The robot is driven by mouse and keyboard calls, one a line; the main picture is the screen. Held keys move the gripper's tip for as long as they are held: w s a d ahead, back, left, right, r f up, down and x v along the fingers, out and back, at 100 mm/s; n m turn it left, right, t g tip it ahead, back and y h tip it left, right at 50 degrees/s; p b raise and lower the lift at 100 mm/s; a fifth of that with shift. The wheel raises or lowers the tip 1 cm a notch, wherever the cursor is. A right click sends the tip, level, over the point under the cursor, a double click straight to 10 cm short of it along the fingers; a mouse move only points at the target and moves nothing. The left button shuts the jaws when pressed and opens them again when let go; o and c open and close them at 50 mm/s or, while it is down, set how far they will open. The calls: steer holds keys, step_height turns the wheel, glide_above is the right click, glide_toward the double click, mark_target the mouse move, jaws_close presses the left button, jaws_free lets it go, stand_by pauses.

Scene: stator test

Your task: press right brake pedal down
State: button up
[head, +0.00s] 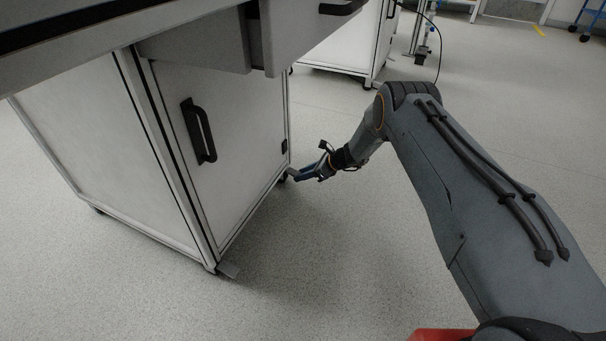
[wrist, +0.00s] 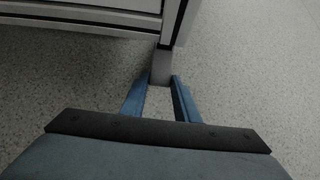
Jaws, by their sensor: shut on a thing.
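The right brake pedal (wrist: 160,67) is a small grey plate at the foot of the cabinet's corner post. In the head view it is at the cabinet's far right corner, mostly hidden by my gripper (head: 299,174). In the wrist view the two blue fingers of my gripper (wrist: 160,82) are at the pedal's outer end, one on each side, shut on it. The fingers reach in low, close to the floor.
The white cabinet (head: 225,170) has a black door handle (head: 198,131) and stands on castors, with grey drawers above. Its lower edge (wrist: 80,24) is close beyond the fingers. The speckled floor to the right is open. Another white cabinet (head: 345,48) stands behind.

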steer(key=o, duration=1)
steer(key=shift+o, duration=0.2)
steer(key=p+v, duration=0.4)
steer(key=v, duration=0.3)
steer(key=shift+d+r, duration=0.2)
steer(key=shift+d, duration=0.05)
steer(key=shift+s+r, duration=0.1)
steer(key=shift+s, duration=0.05)
